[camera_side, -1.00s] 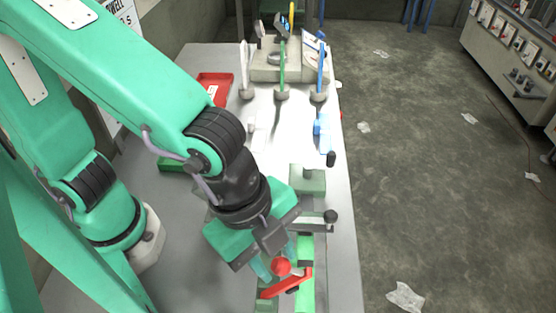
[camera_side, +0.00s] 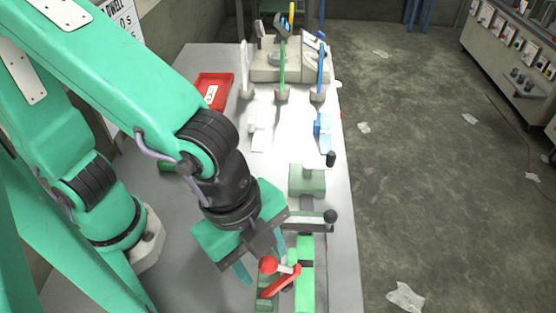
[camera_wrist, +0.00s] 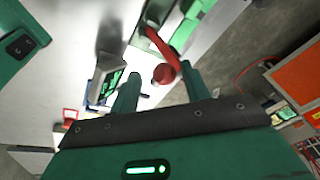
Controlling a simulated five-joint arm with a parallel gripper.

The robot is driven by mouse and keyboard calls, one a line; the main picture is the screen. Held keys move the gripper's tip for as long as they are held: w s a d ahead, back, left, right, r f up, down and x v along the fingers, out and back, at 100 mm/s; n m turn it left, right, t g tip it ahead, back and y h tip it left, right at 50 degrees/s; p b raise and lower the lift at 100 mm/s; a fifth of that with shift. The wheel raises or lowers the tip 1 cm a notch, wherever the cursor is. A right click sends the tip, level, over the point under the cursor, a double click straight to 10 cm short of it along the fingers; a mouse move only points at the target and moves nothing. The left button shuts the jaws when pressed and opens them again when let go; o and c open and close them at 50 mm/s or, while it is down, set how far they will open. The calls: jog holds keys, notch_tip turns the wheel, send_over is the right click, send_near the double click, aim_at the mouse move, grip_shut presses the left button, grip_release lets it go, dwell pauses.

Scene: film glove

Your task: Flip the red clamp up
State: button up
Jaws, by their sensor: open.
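The red clamp (camera_side: 284,280) is at the near end of the green fixture, with a red ball knob (camera_side: 269,264) beside its bent lever. My gripper (camera_side: 262,259) is open, just above and behind the clamp, its fingers pointing down. In the wrist view the red ball (camera_wrist: 163,74) lies between the two spread fingertips (camera_wrist: 160,82), nearer the right one. The red lever (camera_wrist: 160,43) runs up and away from it. I cannot tell whether a finger touches the clamp. The clamp's pivot is hard to make out.
A grey clamp with a black knob (camera_side: 330,216) stands just behind on the fixture. A red tray (camera_side: 213,91) lies at the back left. The bench's right edge is close to the fixture.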

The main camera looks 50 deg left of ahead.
jog(key=v, duration=0.6)
jog(key=shift+r, duration=0.3)
jog(key=shift+s+a, duration=0.1)
jog(key=shift+c, duration=0.3)
jog(key=c, duration=0.7)
jog(key=shift+w+d, duration=0.2)
jog(key=shift+d, duration=0.05)
grip_shut()
jog(key=w+d+n+g+y, duration=0.1)
jog(key=w+d+n+y, duration=0.2)
jog(key=w+d+n, duration=0.6)
jog(key=shift+w+g, duration=0.2)
jog(key=shift+g, duration=0.2)
